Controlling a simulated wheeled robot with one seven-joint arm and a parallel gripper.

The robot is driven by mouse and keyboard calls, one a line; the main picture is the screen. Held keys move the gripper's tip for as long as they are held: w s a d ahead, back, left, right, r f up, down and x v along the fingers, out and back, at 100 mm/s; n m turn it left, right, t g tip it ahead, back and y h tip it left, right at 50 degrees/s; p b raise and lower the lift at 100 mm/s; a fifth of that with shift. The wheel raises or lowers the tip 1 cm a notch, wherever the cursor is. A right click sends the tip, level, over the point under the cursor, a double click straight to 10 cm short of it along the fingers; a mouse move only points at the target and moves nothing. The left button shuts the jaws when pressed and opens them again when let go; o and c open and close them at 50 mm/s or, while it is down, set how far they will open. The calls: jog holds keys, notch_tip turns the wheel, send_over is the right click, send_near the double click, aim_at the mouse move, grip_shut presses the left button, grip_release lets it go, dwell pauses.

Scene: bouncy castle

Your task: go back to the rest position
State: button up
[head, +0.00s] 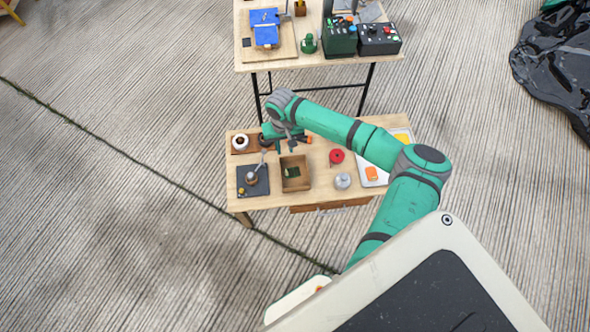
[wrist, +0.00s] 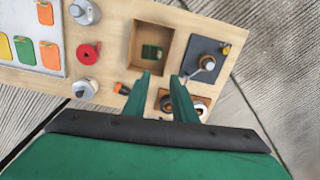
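My gripper (head: 284,143) is above the back left part of the near wooden table (head: 330,196) in the head view, at the end of my bent green arm. In the wrist view my gripper (wrist: 160,78) shows two green fingers spread apart with nothing held between them. The fingertips point toward an open wooden box (wrist: 135,48) that holds a small dark green block (wrist: 152,52). The box also shows in the head view (head: 285,180).
A dark board with a lever (head: 252,181), a red round piece (head: 336,156), a silver knob (head: 342,181) and a white tray (head: 382,182) with coloured pieces share the table. A second table (head: 270,62) with control boxes stands behind. Floor to the left is clear.

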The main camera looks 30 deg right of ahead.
dwell(0.3)
jog(key=s+d+f+n+t, duration=0.1)
jog(key=s+d+f, duration=0.1)
jog(key=s+d, duration=0.3)
jog(key=s+d+f+n+t, duration=0.1)
jog(key=s+d+f+t, duration=0.15)
jog(key=s, duration=0.45)
jog(key=s+a+f+n+t, duration=0.15)
jog(key=s+a, duration=0.35)
jog(key=s, duration=0.7)
jog(key=s+a+r+t+y, duration=0.1)
jog(key=s+a+r+t, duration=0.15)
jog(key=a, duration=0.45)
jog(key=s+a+r+t+y, duration=0.1)
jog(key=s+a+r+t, duration=0.1)
jog(key=s+a+r, duration=0.3)
jog(key=a+r+t+h, duration=0.2)
jog(key=a+r+t, duration=0.4)
jog(key=a+r, duration=0.8)
notch_tip(320, 180, up, 3)
jog(key=shift+a+f+n, duration=0.1)
jog(key=shift+a+n, duration=0.2)
jog(key=shift+n, duration=0.05)
